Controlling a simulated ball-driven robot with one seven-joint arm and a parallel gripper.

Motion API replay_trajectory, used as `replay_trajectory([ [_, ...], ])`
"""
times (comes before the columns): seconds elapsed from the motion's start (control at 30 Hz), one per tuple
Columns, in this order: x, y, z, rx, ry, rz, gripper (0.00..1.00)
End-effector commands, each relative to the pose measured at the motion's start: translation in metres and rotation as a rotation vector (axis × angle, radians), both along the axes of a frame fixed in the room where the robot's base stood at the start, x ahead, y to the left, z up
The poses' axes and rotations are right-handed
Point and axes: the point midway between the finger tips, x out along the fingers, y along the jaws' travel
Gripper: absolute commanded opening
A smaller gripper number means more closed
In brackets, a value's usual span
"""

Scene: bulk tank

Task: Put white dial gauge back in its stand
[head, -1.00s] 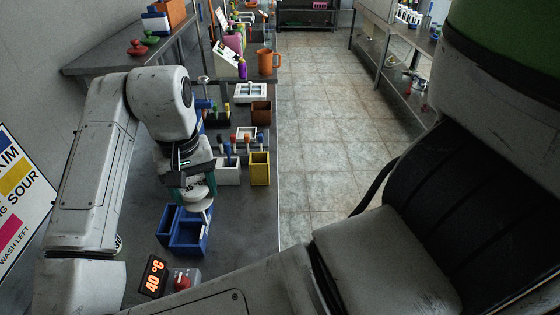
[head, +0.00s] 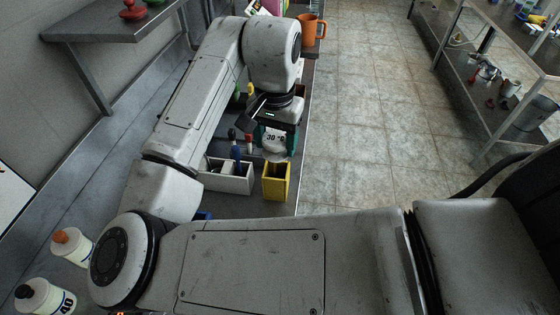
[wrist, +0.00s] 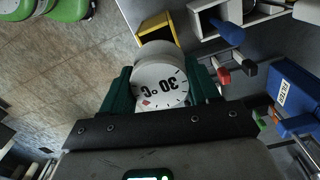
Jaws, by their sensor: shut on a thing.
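My gripper (head: 272,130) is shut on the white dial gauge (head: 277,143), whose face reads 30 °C. In the wrist view the gauge (wrist: 160,84) sits between the two teal fingers of my gripper (wrist: 161,90), its face toward the camera. In the head view the gauge is just above and behind the yellow open box (head: 275,182); the yellow box also shows beyond the gauge in the wrist view (wrist: 157,28). I cannot tell whether gauge and box touch. I cannot make out which holder is the gauge's stand.
A white divided box (head: 230,178) with dark- and blue-handled tools stands left of the yellow box. An orange mug (head: 311,32) stands farther back. Two white bottles (head: 72,246) are at front left. A blue container marked FILTER (wrist: 292,92) is right in the wrist view. The floor aisle is clear.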

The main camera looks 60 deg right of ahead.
Motion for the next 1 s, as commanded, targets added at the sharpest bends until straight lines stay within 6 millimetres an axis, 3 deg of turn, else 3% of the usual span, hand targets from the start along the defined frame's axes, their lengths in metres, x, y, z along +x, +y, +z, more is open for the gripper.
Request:
replay_trajectory([
  [0.5,0.000,0.000,-0.055,0.000,0.001,0.002,0.25],
  [0.9,0.000,0.000,-0.062,-0.001,-0.001,0.001,0.25],
  [0.93,0.000,0.000,-0.060,-0.001,-0.001,0.001,0.63],
  [1.0,0.000,0.000,-0.060,-0.001,-0.001,0.001,0.70],
])
